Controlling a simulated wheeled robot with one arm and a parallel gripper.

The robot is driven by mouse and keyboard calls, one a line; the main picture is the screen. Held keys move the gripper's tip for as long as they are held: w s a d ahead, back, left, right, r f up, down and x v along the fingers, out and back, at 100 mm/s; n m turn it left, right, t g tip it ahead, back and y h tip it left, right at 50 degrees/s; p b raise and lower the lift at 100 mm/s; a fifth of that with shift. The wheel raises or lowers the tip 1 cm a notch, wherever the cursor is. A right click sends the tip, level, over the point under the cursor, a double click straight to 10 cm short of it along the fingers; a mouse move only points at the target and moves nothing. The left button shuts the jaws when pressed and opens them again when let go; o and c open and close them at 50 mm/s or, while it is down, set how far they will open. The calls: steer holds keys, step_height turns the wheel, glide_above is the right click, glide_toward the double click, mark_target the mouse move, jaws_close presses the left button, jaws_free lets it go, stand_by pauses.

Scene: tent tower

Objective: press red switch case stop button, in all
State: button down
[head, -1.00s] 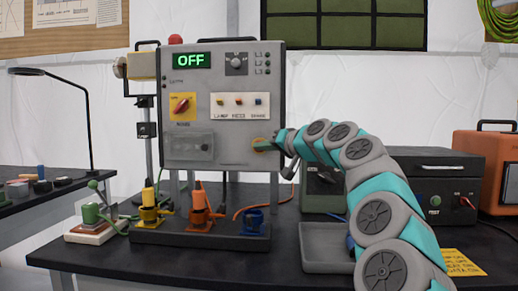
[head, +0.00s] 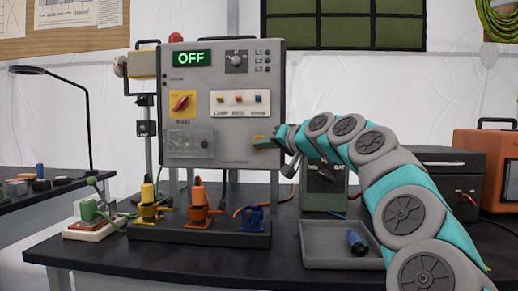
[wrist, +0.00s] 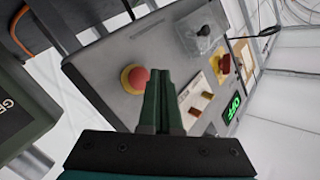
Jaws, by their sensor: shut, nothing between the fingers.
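The grey switch case (head: 222,80) stands at the back of the table with a green OFF display (head: 192,58). Its stop button shows in the wrist view as a round red cap (wrist: 134,78) on a yellow base.
A red rotary switch (head: 181,102) on a yellow plate and a clear cover (head: 188,142) are on the case. Coloured plugs (head: 199,198) stand in front. A grey tray (head: 312,256) holds a blue cylinder (head: 357,243). A green box (head: 323,190) stands right of the case.

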steer(key=s+b, duration=0.1)
steer(key=s, duration=0.2)
steer(key=shift+s+a, duration=0.1)
steer(key=shift+s, duration=0.05)
steer(key=shift+f, duration=0.1)
stand_by(0.4)
